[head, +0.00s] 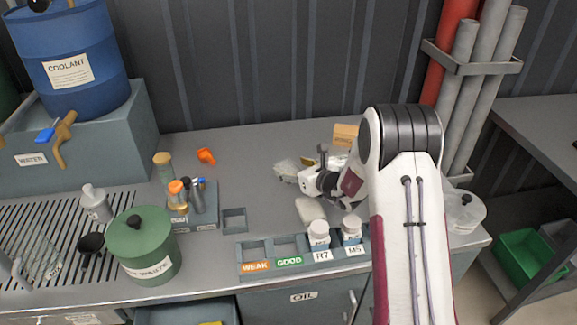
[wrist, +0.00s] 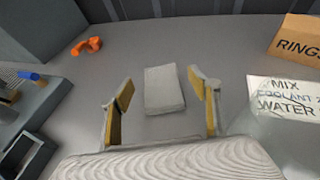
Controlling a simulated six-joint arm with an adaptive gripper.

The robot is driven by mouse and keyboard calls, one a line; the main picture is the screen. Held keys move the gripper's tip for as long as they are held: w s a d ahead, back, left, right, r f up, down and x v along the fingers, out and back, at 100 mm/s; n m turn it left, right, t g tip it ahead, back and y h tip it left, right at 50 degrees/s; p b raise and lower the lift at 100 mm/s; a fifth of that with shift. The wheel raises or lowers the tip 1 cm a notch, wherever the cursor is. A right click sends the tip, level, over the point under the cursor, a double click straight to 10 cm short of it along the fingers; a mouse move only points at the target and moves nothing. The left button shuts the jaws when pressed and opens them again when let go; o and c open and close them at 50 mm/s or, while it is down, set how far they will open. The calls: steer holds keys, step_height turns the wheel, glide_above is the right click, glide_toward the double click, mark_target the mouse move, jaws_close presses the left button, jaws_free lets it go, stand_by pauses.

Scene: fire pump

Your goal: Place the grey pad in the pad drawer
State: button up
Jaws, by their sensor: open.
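The grey pad (wrist: 165,88) is a pale grey flat block lying on the bench top in the wrist view. My gripper (wrist: 161,90) is open, with one yellow-lined finger on each side of the pad and visible gaps to it. In the head view my gripper (head: 284,172) is low over the bench, behind the labelled tray. A pale grey patch at its tips seems to be the pad, partly hidden. No drawer label reading pad is visible. An open drawer (head: 158,311) shows at the bottom edge of the head view, with something yellow inside.
A tray marked WEAK and GOOD (head: 262,267) holds two white jars (head: 319,235). A pale rounded object (head: 310,209) lies behind it. A small empty square tray (head: 234,221), bottles (head: 197,196), a green canister (head: 141,247) and an orange piece (head: 206,156) stand left. A RINGS box (wrist: 299,42) is right.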

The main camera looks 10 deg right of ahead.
mark_target(298, 169)
steer(key=shift+v, duration=1.6)
steer(key=shift+a, duration=0.1)
